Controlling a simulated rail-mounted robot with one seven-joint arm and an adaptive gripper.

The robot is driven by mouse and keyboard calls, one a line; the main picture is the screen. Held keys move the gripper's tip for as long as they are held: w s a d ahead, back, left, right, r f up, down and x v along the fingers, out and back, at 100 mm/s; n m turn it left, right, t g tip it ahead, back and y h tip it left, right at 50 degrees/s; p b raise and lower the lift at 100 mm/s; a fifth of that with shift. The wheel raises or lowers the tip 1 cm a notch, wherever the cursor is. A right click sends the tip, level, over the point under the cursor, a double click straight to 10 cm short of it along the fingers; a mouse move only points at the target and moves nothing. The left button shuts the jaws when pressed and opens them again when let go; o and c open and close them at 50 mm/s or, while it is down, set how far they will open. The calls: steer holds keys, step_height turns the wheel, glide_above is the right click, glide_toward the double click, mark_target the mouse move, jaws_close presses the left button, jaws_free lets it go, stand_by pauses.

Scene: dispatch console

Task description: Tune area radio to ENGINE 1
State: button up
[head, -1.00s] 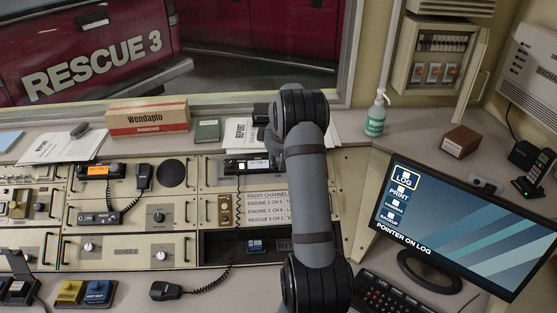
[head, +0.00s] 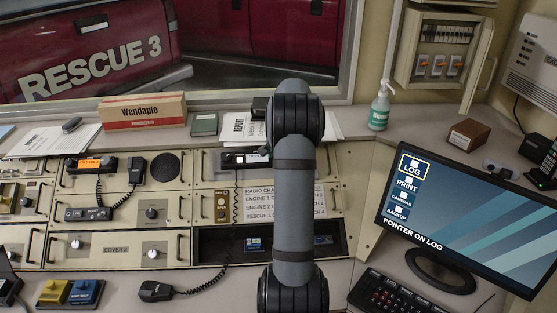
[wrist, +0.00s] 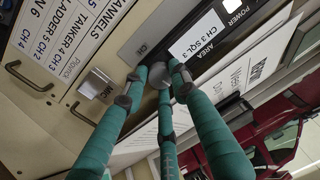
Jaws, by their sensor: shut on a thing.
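The area radio (wrist: 205,45) fills the upper middle of the wrist view, its display reading CH 3 SQL 3. In the head view it (head: 232,159) sits in the console's upper row, partly behind my arm. My gripper (wrist: 160,76) has its green fingers closed together at the radio's front, below the CH label. They are shut on the channel knob, which they mostly hide. The radio channels card (head: 262,202) is below the radio. Its ENGINE 1 line is partly covered by my arm, and its number is unclear.
A paper report (head: 236,127) lies behind the radio. A coiled cord hangs left of my arm. The monitor (head: 462,215) and keyboard (head: 385,293) stand at right.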

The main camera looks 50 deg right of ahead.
steer(key=m+b, duration=0.2)
steer(key=m, duration=0.1)
steer(key=f+m+b, duration=0.1)
steer(key=m+b, duration=0.1)
steer(key=m, duration=0.1)
steer(key=shift+s+a, duration=0.15)
steer(key=shift+a, duration=0.05)
steer(key=m+b, duration=0.1)
steer(key=m, duration=0.2)
steer(key=m+b, duration=0.1)
steer(key=m, duration=0.2)
steer(key=shift+r+m+t+h, duration=0.1)
steer(key=shift+m+t+h, duration=0.2)
steer(key=shift+a, duration=0.1)
steer(key=o, duration=0.9)
steer(key=shift+r, duration=0.1)
